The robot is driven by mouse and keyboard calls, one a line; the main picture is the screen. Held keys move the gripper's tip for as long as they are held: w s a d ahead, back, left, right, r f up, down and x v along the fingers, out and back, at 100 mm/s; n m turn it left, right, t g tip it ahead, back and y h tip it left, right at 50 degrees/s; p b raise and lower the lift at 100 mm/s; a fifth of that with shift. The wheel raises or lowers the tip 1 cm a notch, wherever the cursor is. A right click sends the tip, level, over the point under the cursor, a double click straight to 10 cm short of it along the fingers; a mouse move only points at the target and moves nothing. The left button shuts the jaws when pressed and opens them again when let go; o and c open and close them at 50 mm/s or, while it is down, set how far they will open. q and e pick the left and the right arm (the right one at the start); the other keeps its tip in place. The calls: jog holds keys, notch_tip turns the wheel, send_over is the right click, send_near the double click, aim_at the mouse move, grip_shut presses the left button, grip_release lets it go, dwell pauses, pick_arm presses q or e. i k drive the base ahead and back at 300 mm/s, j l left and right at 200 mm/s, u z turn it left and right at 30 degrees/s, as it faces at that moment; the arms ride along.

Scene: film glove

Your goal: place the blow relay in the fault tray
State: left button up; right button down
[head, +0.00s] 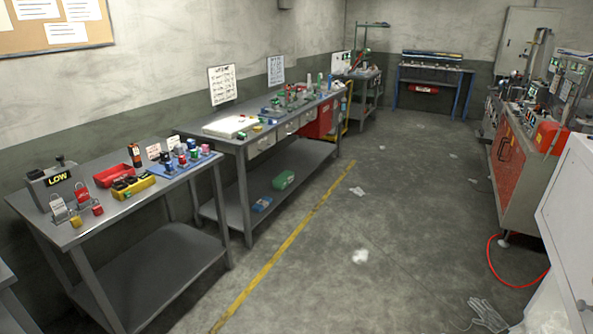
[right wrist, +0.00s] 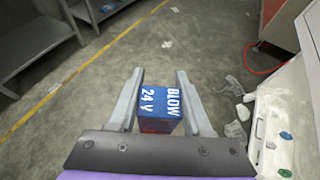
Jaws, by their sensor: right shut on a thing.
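The blow relay (right wrist: 160,106) is a blue block with white lettering "BLOW 24 V" and a reddish lower edge. In the right wrist view my right gripper (right wrist: 160,78) is shut on it, one finger on each side, above the floor. In the head view a red tray (head: 113,177) lies on the near left table; I cannot read a label that names it the fault tray. The relay and my right gripper do not show in the head view. My left gripper is in neither view.
The near table (head: 95,222) also holds a grey "LOW" box (head: 52,183), a yellow holder with black parts (head: 133,187) and a blue rack of coloured parts (head: 187,162). A longer bench (head: 262,130) stands behind. The floor is mostly open, with scattered litter, a glove (head: 488,312) and a red hose (head: 512,284).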

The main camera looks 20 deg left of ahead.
aim_at(124, 177)
jog(key=i+j+u, duration=0.1)
jog(key=u, duration=0.35)
jog(key=i+j+u, duration=0.15)
jog(key=u, duration=0.35)
jog(key=i+u, duration=0.15)
jog(key=u, duration=0.3)
jog(key=i+u, duration=0.45)
jog(key=i+l+u, duration=0.4)
jog(key=i+j, duration=0.1)
jog(key=i, duration=0.05)
